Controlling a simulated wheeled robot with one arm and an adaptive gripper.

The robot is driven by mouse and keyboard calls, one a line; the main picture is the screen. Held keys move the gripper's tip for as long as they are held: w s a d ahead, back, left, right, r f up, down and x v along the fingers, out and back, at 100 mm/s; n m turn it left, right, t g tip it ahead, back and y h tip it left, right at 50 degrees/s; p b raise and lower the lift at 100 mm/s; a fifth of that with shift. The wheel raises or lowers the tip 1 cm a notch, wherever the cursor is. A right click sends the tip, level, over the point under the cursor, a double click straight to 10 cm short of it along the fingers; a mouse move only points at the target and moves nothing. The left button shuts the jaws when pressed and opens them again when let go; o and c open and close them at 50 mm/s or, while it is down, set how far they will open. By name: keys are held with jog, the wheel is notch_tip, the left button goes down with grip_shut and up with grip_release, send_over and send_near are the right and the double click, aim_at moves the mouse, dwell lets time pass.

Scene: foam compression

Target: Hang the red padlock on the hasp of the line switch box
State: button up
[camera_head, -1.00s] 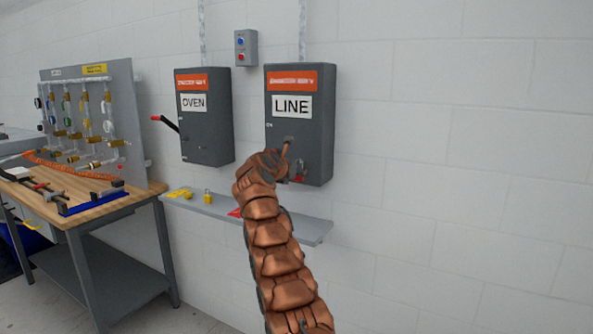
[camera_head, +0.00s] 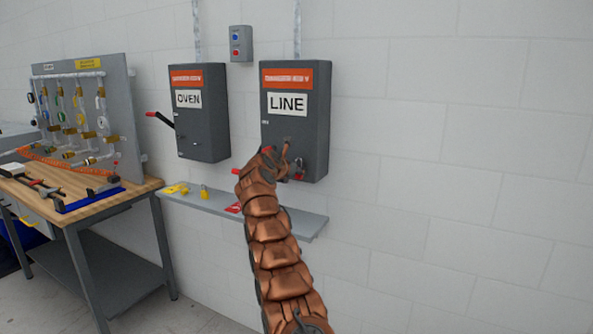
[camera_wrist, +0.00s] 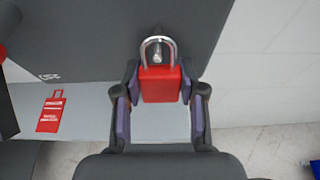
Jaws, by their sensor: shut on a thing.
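The line switch box (camera_head: 317,130) is a dark grey box on the wall with a LINE label. My gripper (camera_wrist: 159,90) is shut on the red padlock (camera_wrist: 160,84), with one finger on each side of its body. The padlock's silver shackle points up toward the box and appears around the metal hasp (camera_wrist: 158,54); I cannot tell whether it is closed. In the head view the padlock (camera_head: 300,175) shows small at the box's lower front, right beside my gripper. My arm hides the lower left part of the box.
A grey shelf (camera_head: 305,222) below the boxes holds a red tag (camera_head: 234,208) and a yellow padlock (camera_head: 204,192). The OVEN box (camera_head: 205,135) hangs to the left, its red-tipped handle sticking out. A workbench (camera_head: 120,200) stands further left. The wall at right is clear.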

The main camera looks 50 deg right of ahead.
dwell(0.4)
jog(key=o, duration=1.3)
jog(key=shift+r, duration=0.1)
jog(key=shift+s+a+r, duration=0.15)
jog(key=shift+a+r, duration=0.1)
jog(key=shift+a, duration=0.15)
jog(key=v, duration=1.1)
jog(key=shift+a+f, duration=0.1)
jog(key=shift+f, duration=0.2)
